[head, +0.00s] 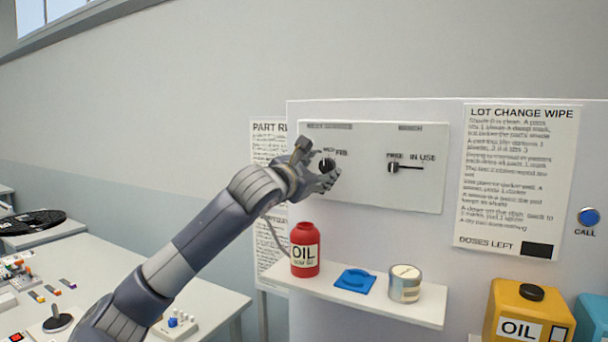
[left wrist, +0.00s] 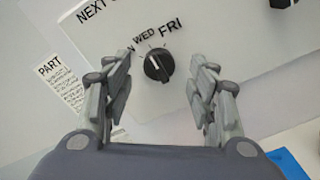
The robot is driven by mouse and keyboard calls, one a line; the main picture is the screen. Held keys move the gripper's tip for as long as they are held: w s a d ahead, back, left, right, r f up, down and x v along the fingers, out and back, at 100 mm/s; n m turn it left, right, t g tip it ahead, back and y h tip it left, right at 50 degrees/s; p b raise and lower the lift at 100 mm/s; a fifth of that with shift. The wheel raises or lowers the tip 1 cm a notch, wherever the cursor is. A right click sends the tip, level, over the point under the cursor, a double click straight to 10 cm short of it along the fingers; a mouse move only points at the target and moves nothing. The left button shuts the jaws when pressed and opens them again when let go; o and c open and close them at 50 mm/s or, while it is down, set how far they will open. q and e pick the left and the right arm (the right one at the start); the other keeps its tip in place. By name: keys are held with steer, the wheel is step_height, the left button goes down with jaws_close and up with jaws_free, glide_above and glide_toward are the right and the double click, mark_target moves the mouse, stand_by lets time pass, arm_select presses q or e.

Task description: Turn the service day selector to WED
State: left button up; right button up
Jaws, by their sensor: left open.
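The service day selector is a round black knob on a white panel (head: 430,190). In the left wrist view the knob (left wrist: 158,67) lies between my two finger pairs, with space on both sides. The labels WED (left wrist: 145,37) and FRI (left wrist: 171,25) stand above it, and the end of another label shows at left, partly hidden by a finger. A pale line marks the knob, but which label it points to is hard to tell. My left gripper (head: 325,174) is open in front of the knob (head: 327,164). My right gripper is out of view.
A second black knob (head: 393,167) marked IN USE sits to the right on the panel. Below, a shelf (head: 425,311) holds a red oil bottle (head: 305,250), a blue item (head: 355,280) and a tin (head: 405,284). A yellow oil can (head: 527,312) stands lower right.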

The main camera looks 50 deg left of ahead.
arm_select(q)
steer(key=v, duration=0.9)
stand_by(0.5)
steer(key=shift+a+r, duration=0.1)
steer(key=shift+w, duration=0.1)
stand_by(0.3)
